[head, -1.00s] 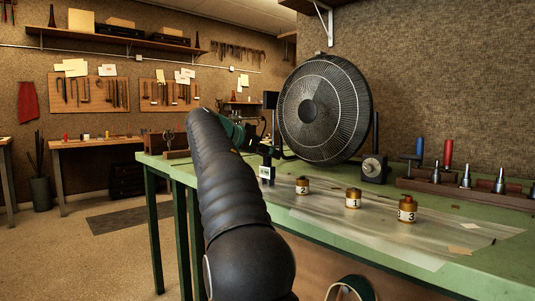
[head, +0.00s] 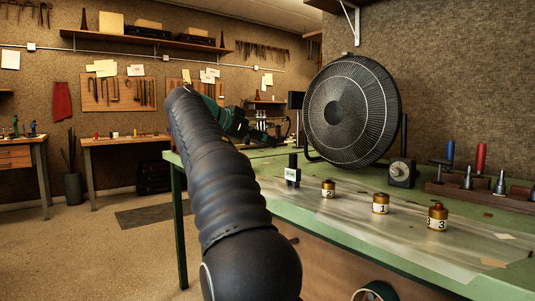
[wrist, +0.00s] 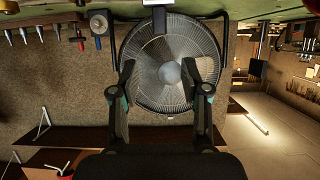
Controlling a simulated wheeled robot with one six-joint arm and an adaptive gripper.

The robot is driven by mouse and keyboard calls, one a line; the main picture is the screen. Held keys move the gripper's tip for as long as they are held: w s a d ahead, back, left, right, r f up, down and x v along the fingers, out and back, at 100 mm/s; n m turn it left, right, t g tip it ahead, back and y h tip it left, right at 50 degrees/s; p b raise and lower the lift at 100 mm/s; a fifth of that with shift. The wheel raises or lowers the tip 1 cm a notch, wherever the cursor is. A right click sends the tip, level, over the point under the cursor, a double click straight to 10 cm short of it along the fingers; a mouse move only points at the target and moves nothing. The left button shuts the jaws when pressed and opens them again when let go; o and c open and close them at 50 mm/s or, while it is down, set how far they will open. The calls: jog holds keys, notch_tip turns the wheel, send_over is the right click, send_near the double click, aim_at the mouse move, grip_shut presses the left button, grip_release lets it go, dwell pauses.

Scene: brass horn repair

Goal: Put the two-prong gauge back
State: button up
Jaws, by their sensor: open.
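My gripper (wrist: 170,70) is open and empty in the wrist view, with its two fingers apart in front of the fan. In the head view its green and black end shows above the bench, partly behind my arm. A small dark upright block with a white label (head: 292,172) stands on the green bench; a pale-fronted block (wrist: 158,18) at the top middle of the wrist view may be the same one. I cannot tell whether this is the two-prong gauge or its stand, and I see no clear two-prong shape elsewhere.
A large black fan (head: 352,110) stands at the back of the bench (head: 440,203). Brass-coloured jars numbered 2 (head: 328,188), 1 (head: 380,204) and 3 (head: 437,217) stand on a clear sheet. A rack (head: 475,190) of metal tools is at the right.

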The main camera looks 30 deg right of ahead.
jog(key=shift+a, duration=0.1)
jog(key=s+a+f+n+t+y, duration=0.1)
jog(key=s+a+f+n+y, duration=0.3)
jog(key=s+a+f, duration=0.4)
jog(key=s+a+f+n+t+y, duration=0.2)
jog(key=s+a+f+n+y, duration=0.3)
jog(key=f, duration=1.1)
jog(key=s+a+f+n+t+y, duration=0.1)
jog(key=s+a+f+n+y, duration=0.3)
jog(key=s+a+f+n, duration=0.4)
jog(key=s+a+f, duration=0.4)
jog(key=s+f, duration=0.1)
jog(key=s, duration=0.3)
jog(key=shift+s+a+t+y, duration=0.15)
jog(key=shift+a+t+y, duration=0.05)
jog(key=shift+t+y, duration=0.1)
jog(key=shift+c, duration=0.4)
jog(key=shift+d, duration=0.1)
